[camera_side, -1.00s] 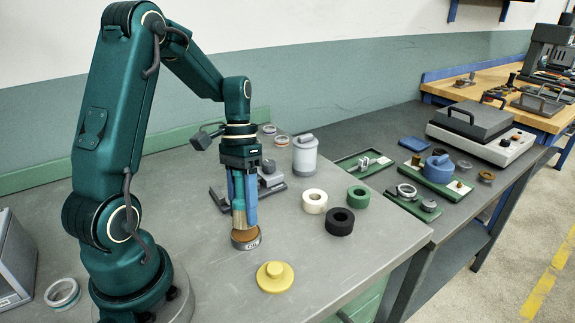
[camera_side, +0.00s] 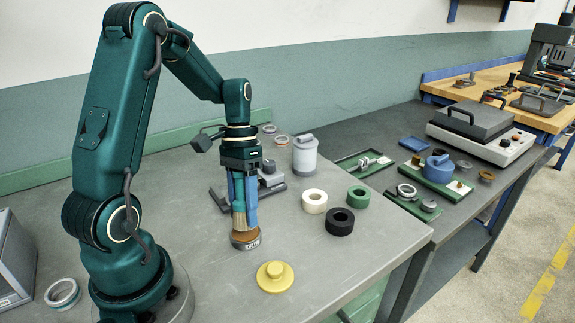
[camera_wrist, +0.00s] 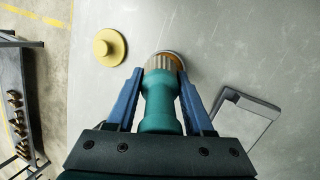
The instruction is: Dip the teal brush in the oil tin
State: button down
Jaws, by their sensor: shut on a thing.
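My gripper (camera_side: 244,205) is shut on the teal brush (camera_wrist: 160,105) and points down over the oil tin (camera_side: 246,241). In the wrist view the brush's teal handle sits between the two blue fingers, with its pale bristle end away from me. The oil tin is a low grey round tin with brown oil on top. The bristles are at the oil surface, seemingly in it; how deep they reach is hidden. In the wrist view only the tin's far rim (camera_wrist: 172,55) shows past the bristles.
A yellow lid-like disc with a knob (camera_side: 275,276) lies just in front of the tin. White (camera_side: 314,201), black (camera_side: 340,221) and green (camera_side: 358,196) rings lie to the right. A grey fixture (camera_side: 270,182) and a pale canister (camera_side: 305,156) stand behind. The front-right bench top is clear.

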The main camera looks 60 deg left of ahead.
aim_at(242, 192)
jog(key=shift+f, duration=0.65)
dwell(1.2)
jog(key=shift+r, duration=3.55)
